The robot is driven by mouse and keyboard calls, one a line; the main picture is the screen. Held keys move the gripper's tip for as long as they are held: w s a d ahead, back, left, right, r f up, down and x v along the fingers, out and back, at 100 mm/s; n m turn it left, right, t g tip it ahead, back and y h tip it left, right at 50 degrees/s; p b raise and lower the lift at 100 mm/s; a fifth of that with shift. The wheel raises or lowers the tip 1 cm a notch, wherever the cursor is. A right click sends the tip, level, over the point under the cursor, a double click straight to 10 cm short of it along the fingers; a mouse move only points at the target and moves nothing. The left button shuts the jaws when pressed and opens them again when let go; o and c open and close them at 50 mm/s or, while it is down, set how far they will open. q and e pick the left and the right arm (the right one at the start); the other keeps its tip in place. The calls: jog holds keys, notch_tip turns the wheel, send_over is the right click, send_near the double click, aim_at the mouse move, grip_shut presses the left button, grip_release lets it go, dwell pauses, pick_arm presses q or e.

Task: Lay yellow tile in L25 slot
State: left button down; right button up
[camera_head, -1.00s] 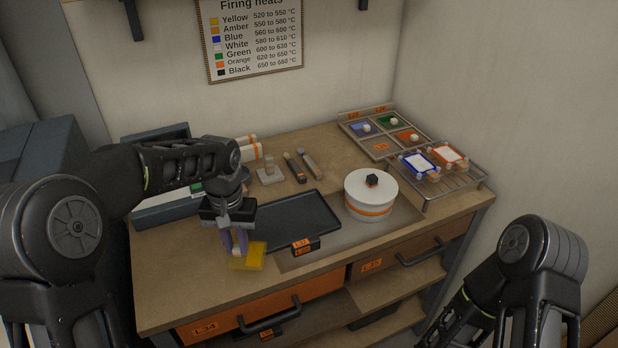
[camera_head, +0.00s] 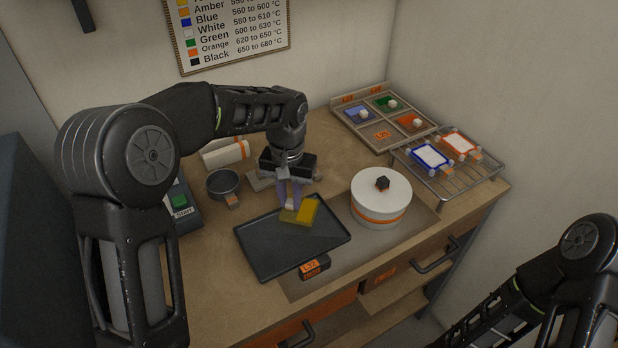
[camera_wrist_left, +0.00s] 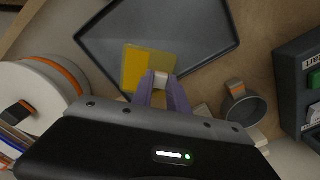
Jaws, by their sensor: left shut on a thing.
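My left gripper (camera_head: 293,200) is shut on the yellow tile (camera_head: 307,211), by what looks like a small pale knob on it. The tile is held over the back part of the black tray. The left wrist view also shows the yellow tile (camera_wrist_left: 142,67) beyond the fingers (camera_wrist_left: 162,88), with the dark tray behind it. The slotted tray (camera_head: 372,146) stands at the back right. Its front-left slot (camera_head: 381,135) carries an orange label, seemingly L25, and looks empty. The other slots hold blue, green and orange tiles with pale knobs. My right gripper is out of view.
The black tray (camera_head: 262,258) lies below the tile. A white lidded pot (camera_head: 381,190) stands between it and the wire rack (camera_head: 470,182), which bears two framed tiles. A small dark bowl (camera_head: 223,184) and a white roll (camera_head: 224,153) are at left.

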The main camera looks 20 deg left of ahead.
pick_arm(q)
jog(key=shift+w, duration=0.1)
jog(key=shift+a, duration=0.15)
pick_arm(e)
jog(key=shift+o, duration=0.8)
pick_arm(q)
jog(key=shift+s+a+r+n, duration=0.1)
jog(key=shift+s+a+n, duration=0.15)
jog(key=shift+a+n, duration=0.05)
jog(key=s+a+r+n+b, duration=0.3)
jog(key=s+a+n, duration=0.4)
jog(key=n, duration=0.1)
jog(key=s+a+r+n+b, duration=0.3)
jog(key=s+a+n, duration=0.4)
jog(key=s+n, duration=0.1)
jog(key=shift+a+r+n, duration=0.2)
jog(key=shift+r+n, duration=0.15)
jog(key=shift+n, duration=0.35)
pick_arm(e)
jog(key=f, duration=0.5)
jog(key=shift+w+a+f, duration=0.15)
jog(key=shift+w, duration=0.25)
pick_arm(q)
jog(key=shift+f, duration=0.15)
notch_tip(320, 180, down, 6)
jog(key=shift+w, duration=0.1)
